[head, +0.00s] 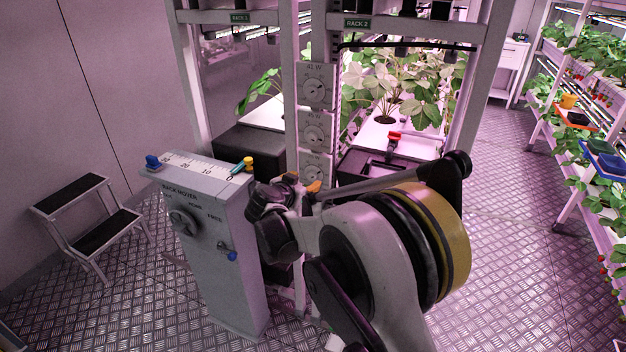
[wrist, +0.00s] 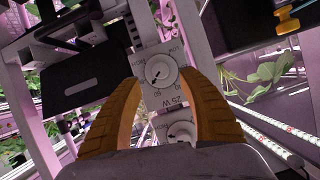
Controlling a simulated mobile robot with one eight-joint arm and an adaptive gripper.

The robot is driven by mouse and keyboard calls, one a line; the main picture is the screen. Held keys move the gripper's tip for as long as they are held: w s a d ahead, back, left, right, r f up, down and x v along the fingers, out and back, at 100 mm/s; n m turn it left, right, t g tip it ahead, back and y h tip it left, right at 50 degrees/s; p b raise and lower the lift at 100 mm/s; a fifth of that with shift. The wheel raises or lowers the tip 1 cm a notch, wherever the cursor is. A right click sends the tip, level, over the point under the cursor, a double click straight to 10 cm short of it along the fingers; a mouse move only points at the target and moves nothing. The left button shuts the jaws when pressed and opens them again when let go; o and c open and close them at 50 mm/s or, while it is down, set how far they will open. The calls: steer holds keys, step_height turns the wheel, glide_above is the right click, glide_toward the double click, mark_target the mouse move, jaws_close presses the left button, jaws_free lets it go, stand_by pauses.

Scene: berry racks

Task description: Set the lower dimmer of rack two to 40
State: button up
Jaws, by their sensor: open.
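A column of white dimmer panels is on the post left of the bay labelled RACK 2 (head: 357,23). In the head view it shows an upper dial (head: 316,87), a middle dial (head: 315,132) and a lowest dial (head: 314,170), partly hidden by my arm. My gripper (wrist: 163,77) is open, its orange fingers on either side of the 25 W dimmer knob (wrist: 164,71) in the upside-down wrist view. The knob's dark mark points toward the lower left there. Contact with the knob cannot be told. Another dial (wrist: 181,133) shows below it, partly hidden.
A grey rack mover box (head: 215,235) with a scale and knobs stands close left of my arm. A black step stool (head: 88,215) is at the far left. Plant shelves (head: 560,115) line the right side. The metal floor between is clear.

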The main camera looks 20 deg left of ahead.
mark_target(311, 178)
steer(key=b+x, duration=0.1)
steer(key=x, duration=0.4)
steer(key=shift+w+f, duration=0.1)
steer(key=shift+w, duration=0.2)
jaws_close()
